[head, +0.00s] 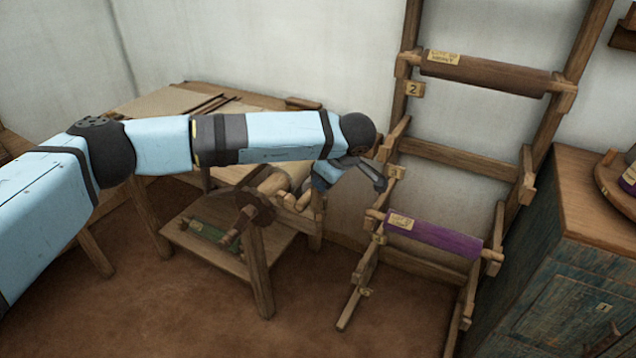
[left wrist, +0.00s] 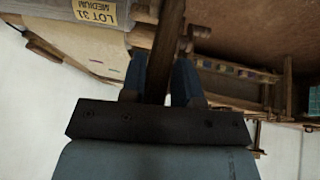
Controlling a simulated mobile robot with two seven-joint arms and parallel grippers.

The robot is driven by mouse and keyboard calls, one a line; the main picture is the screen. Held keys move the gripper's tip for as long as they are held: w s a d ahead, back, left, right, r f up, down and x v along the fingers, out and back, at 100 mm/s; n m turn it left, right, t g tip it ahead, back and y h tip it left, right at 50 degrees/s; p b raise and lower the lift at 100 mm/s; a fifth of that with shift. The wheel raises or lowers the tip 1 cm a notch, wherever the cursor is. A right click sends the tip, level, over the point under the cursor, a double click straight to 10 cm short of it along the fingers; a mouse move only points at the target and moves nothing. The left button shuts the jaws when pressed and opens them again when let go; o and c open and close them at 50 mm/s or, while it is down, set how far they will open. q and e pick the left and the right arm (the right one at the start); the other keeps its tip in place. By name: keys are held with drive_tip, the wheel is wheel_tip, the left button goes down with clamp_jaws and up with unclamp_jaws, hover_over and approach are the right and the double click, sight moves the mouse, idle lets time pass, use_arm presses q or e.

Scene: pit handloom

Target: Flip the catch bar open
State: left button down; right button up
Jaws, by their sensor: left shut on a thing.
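In the left wrist view, a dark wooden bar (left wrist: 167,48), which looks like the catch bar, runs between the two blue fingers of my left gripper (left wrist: 168,75). The fingers are shut on it. Beside it is a grey roll (left wrist: 57,15) with a yellow label reading LOT 31 MEDIUM. My right gripper is not in view.
A wooden rack to the right holds a brown roll (head: 480,74) and a purple roll (head: 432,234). A blue-green cabinet (head: 545,260) stands at far right. A low shelf (head: 185,236) under the loom holds a green item. The floor in front is clear.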

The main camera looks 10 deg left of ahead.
use_arm(q)
drive_tip(key=shift+s+d+f+t+y+b, duration=0.2)
drive_tip(key=shift+d+f+y, duration=0.2)
drive_tip(key=shift+y, duration=0.1)
drive_tip(key=shift+s+d+f+t+y+b, duration=0.2)
drive_tip(key=shift+d+f+y, duration=0.15)
drive_tip(key=shift+y, duration=0.15)
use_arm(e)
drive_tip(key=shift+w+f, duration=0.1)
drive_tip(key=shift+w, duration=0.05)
use_arm(q)
drive_tip(key=c, duration=1)
unclamp_jaws()
drive_tip(key=shift+w+a, duration=0.1)
drive_tip(key=shift+c, duration=0.2)
drive_tip(key=shift+o, duration=0.8)
drive_tip(key=shift+w+a+f, duration=0.1)
drive_tip(key=shift+w, duration=0.05)
drive_tip(key=v, duration=1.4)
drive_tip(key=shift+p, duration=0.45)
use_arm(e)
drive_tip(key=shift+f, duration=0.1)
